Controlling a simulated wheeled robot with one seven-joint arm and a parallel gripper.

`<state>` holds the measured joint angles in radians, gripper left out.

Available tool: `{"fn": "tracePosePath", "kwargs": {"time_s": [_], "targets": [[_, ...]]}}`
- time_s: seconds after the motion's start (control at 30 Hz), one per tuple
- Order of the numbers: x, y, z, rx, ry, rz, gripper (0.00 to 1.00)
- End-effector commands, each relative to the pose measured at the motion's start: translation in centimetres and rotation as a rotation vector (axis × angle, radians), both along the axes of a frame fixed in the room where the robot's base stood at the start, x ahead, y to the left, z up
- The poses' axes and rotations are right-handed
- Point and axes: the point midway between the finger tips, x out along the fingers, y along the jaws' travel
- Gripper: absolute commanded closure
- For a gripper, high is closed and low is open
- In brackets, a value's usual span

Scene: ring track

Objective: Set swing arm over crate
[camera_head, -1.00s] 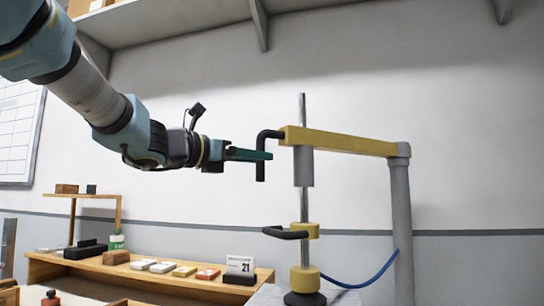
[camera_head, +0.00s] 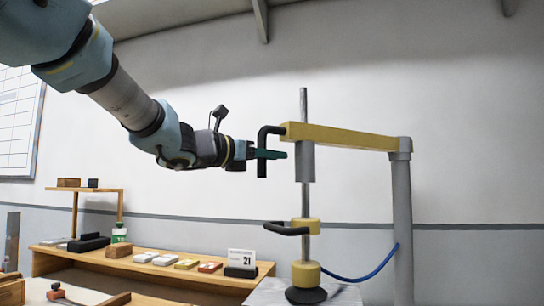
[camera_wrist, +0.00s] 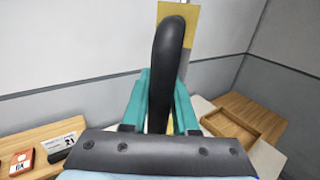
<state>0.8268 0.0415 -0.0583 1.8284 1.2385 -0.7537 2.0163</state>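The swing arm is a yellow beam (camera_head: 345,136) on a grey post (camera_head: 402,230), with a black bent handle (camera_head: 262,152) at its left end. My gripper (camera_head: 270,154) is at the hanging part of this handle. In the wrist view its green fingers (camera_wrist: 162,100) stand on either side of the black handle (camera_wrist: 165,60). A small gap shows on the right of the handle, so the fingers look open around it. A wooden open box (camera_wrist: 240,122), perhaps the crate, lies lower right in the wrist view.
A metal rod with a yellow clamp (camera_head: 306,228) and black grip hangs from the beam above a dark base. A blue hose (camera_head: 365,275) runs to the post. A wooden shelf (camera_head: 150,268) with small boxes and a calendar (camera_head: 241,262) stands lower left.

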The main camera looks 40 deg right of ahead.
Motion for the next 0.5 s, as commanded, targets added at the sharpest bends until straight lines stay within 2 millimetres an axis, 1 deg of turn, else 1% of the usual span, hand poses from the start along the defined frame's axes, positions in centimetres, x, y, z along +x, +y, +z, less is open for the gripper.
{"fn": "tracePosePath", "kwargs": {"time_s": [0.03, 0.2, 0.5], "targets": [[0.0, 0.01, 0.0, 0.0, 0.0, 0.0, 0.8], [0.0, 0.01, 0.0, 0.0, 0.0, 0.0, 0.99], [0.01, 0.02, 0.0, 0.0, 0.0, 0.0, 1.0]]}}
